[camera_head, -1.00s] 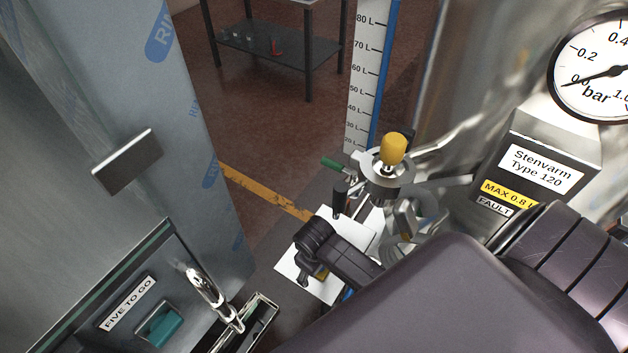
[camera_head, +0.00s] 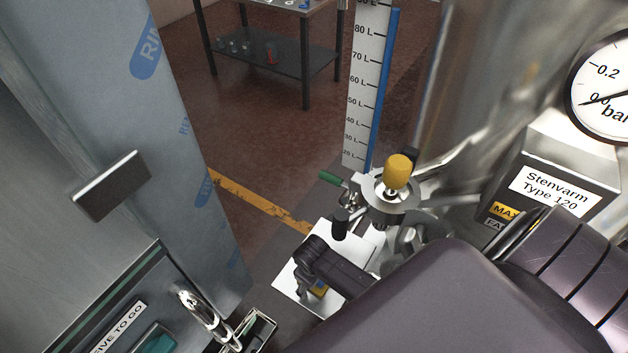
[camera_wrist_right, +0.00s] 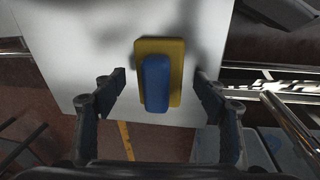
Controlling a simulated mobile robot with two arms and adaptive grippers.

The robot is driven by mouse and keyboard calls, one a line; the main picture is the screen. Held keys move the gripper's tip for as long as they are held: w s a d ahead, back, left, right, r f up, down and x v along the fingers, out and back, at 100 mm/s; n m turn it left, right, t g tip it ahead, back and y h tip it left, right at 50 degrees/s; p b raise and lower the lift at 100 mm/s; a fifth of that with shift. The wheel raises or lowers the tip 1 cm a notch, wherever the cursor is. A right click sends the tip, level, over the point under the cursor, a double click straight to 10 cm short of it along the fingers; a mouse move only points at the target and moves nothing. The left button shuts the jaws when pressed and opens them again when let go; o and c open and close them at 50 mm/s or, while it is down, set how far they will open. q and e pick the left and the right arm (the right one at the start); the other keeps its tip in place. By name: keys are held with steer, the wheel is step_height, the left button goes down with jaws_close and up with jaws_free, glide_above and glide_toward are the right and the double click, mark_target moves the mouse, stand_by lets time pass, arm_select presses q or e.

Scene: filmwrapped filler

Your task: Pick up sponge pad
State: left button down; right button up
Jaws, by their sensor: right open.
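The sponge pad (camera_wrist_right: 174,65) is a yellow pad with a blue block on top. It lies on a white board (camera_wrist_right: 80,60), upright in the right wrist view. In the right wrist view my right gripper (camera_wrist_right: 160,82) is open, with one finger on each side of the pad and a gap to both. The left gripper is not in view.
A valve with a yellow cap (camera_head: 398,172) and green handle (camera_head: 332,178) stands just behind the board. A chrome tap-like handle (camera_head: 200,308) is at front left. A shelf table (camera_head: 275,55) stands far back.

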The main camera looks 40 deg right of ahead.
steer(key=shift+c, duration=1.5)
steer(key=c, duration=1)
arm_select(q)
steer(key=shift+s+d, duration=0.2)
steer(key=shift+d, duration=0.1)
arm_select(e)
steer(key=shift+o, duration=0.2)
steer(key=shift+r, duration=0.1)
